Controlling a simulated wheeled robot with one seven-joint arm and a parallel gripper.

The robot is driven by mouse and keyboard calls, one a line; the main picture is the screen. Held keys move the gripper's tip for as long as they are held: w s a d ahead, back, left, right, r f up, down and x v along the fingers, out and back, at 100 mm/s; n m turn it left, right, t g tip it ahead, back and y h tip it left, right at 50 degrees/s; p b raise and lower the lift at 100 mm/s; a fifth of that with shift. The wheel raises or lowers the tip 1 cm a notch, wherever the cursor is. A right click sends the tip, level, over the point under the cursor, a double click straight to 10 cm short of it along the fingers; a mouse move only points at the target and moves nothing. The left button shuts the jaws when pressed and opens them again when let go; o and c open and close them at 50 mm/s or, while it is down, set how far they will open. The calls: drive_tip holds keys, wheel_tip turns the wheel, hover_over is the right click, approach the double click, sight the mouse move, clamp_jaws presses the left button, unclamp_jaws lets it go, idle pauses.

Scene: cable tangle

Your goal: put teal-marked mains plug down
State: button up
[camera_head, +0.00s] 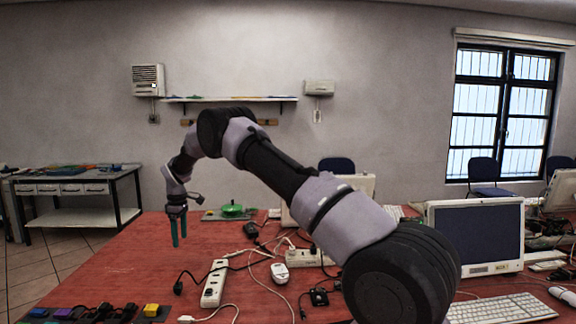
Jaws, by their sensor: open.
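My gripper (179,232) hangs over the left part of the red table, fingers pointing down. Its two dark teal fingers are apart, with nothing visible between them. I cannot make out a teal mark on any plug. A small black plug (178,287) on a black cable lies on the table, left of a white power strip (214,284) and apart from my gripper. A second white power strip (308,258) lies farther right, partly hidden by cables and my arm.
A white device (279,272), a black adapter (251,231) and a small black device (319,297) lie among loose cables. Several dark, purple and yellow pieces (151,310) line the front left. A green object (232,210) sits at the back. The left tabletop (125,262) is clear. A monitor (474,238) stands right.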

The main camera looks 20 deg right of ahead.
drive_tip(key=s+d+r+m+t+y, duration=0.1)
drive_tip(key=s+d+r+m, duration=0.2)
drive_tip(key=s+d+r, duration=0.5)
drive_tip(key=s+d+r+m+t, duration=0.1)
drive_tip(key=d+r+m, duration=0.15)
drive_tip(key=r, duration=1.05)
drive_tip(key=s+d+r+m+t+y, duration=0.1)
drive_tip(key=s+d+r+m, duration=0.2)
drive_tip(key=s+d+r, duration=0.5)
drive_tip(key=s+d+r+m+t, duration=0.2)
drive_tip(key=s+d+r+m, duration=0.25)
drive_tip(key=s+r, duration=0.5)
drive_tip(key=s+d+f+m+t, duration=0.1)
drive_tip(key=s+d+f+m, duration=0.1)
drive_tip(key=s, duration=0.7)
drive_tip(key=s+d+f+m, duration=0.2)
drive_tip(key=s, duration=0.7)
drive_tip(key=shift+s+d+f+m+t, duration=0.2)
drive_tip(key=shift+d+m+t, duration=0.1)
drive_tip(key=shift+t, duration=0.1)
drive_tip(key=shift+w, duration=0.1)
